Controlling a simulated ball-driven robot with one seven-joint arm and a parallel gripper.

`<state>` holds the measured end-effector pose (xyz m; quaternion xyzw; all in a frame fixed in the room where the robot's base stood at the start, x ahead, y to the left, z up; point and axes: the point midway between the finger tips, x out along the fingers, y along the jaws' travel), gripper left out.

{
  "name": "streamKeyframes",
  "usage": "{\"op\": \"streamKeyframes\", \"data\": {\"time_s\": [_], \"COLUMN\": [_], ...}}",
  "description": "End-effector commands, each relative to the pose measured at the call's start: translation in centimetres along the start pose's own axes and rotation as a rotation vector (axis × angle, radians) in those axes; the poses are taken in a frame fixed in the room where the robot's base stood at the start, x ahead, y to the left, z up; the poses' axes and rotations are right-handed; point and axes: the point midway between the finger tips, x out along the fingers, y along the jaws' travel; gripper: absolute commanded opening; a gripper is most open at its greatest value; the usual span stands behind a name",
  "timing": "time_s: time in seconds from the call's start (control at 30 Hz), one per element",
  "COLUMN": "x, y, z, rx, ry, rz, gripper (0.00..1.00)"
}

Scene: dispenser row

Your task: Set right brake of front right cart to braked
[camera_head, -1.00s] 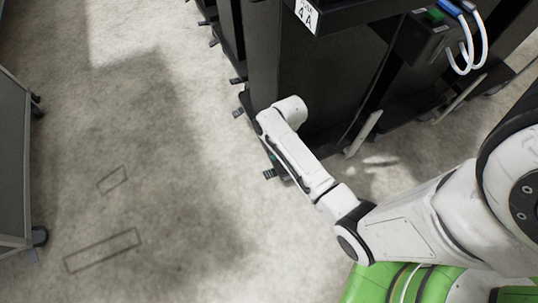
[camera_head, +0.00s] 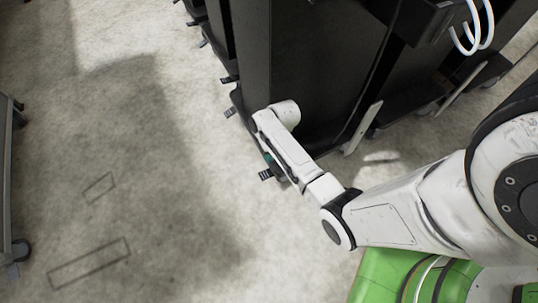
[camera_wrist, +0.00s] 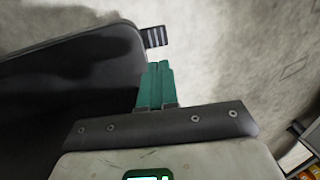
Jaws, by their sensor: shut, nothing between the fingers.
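The nearest tall black cart (camera_head: 325,50) stands in the upper middle of the head view. A small dark brake pedal with light stripes (camera_head: 266,174) sticks out near the floor at its near corner. In the wrist view the striped pedal (camera_wrist: 155,37) juts from the dark rounded base edge (camera_wrist: 70,45). My gripper (camera_head: 268,159) is low beside that pedal, mostly hidden by my arm. In the wrist view its teal fingers (camera_wrist: 156,68) are together and empty, pointing towards the pedal with a small apparent gap. Whether the pedal is pressed down cannot be told.
Another striped pedal (camera_head: 230,112) shows farther along the row, with more beyond. A grey wheeled cart (camera_head: 12,190) stands at the left edge. The concrete floor between is open. White curved tubes (camera_head: 475,25) hang at the upper right.

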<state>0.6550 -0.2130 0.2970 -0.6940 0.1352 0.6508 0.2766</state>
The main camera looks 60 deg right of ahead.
Motion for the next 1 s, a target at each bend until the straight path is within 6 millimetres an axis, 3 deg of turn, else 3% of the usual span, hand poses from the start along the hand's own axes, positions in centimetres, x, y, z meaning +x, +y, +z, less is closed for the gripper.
{"op": "streamKeyframes", "data": {"time_s": [0.1,0.5,0.7,1.0], "x": [3.1,10.0,11.4,11.6], "y": [0.1,0.1,0.0,0.0], "z": [0.1,0.0,0.0,0.0], "rx": [-0.001,0.000,-0.001,0.000], "ry": [-0.003,-0.001,0.000,0.000], "rz": [0.000,0.000,0.000,0.000], "gripper": [0.00,0.00,0.00,0.00]}}
